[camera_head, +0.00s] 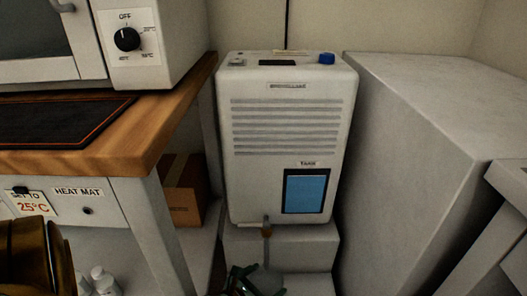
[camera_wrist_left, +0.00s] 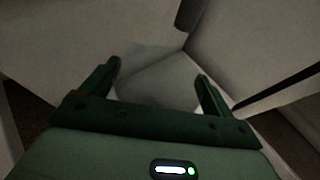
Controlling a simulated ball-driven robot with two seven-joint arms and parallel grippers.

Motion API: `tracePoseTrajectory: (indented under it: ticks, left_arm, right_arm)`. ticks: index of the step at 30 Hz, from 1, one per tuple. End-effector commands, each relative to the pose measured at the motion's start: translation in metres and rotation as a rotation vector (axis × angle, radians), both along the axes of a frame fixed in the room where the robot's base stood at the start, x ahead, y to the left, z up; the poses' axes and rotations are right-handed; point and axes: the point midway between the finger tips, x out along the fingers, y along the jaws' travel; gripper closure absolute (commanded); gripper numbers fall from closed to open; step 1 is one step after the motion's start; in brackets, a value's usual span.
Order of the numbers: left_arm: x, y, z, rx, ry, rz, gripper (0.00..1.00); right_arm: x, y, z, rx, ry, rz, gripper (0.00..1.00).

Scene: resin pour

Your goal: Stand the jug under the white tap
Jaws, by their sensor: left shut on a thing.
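The white tap (camera_head: 251,224) is a small pale spout at the lower front of a white dehumidifier (camera_head: 280,190), with a brownish piece beside it. My left gripper (camera_head: 257,282) is dark green and low at the bottom edge of the head view, below the tap and in front of the pale step. In the left wrist view its two fingers (camera_wrist_left: 158,82) stand apart around a pale, see-through shape, which looks like the jug (camera_wrist_left: 155,88). Its outline is faint, and I cannot tell whether it touches the step. My right gripper is not in view.
A pale two-level step (camera_head: 290,252) is under the dehumidifier. A large grey block (camera_head: 420,150) stands close on the right. A wooden-topped bench (camera_head: 150,140) is on the left, with a cardboard box (camera_head: 183,190) under it. The gap between is narrow.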

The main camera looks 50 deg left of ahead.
Motion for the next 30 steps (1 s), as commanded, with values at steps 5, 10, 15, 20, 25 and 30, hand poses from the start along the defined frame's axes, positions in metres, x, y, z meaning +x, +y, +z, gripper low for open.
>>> tracePoseTrajectory:
  ticks: [5, 10, 15, 20, 25, 30]
  left_arm:
    - [0.001, -0.003, -0.002, -0.001, -0.003, -0.001, 0.51]
    - [0.001, -0.003, -0.002, -0.001, -0.003, -0.001, 0.51]
    - [0.001, -0.003, -0.005, 0.0, -0.001, -0.001, 0.0]
    - [0.001, -0.003, -0.005, 0.0, -0.001, -0.001, 0.0]
    - [-0.004, -0.003, 0.001, 0.0, -0.002, -0.001, 0.0]
    - [-0.034, -0.006, 0.014, 0.0, -0.002, -0.001, 0.0]
  right_arm:
    - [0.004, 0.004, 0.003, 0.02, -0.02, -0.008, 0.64]
    - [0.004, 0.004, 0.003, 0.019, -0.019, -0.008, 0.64]
    - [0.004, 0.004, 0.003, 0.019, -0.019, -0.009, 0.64]
    - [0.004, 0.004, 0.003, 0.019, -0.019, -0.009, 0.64]
    - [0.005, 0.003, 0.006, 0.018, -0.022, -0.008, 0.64]
    - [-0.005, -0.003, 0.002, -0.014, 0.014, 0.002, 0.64]
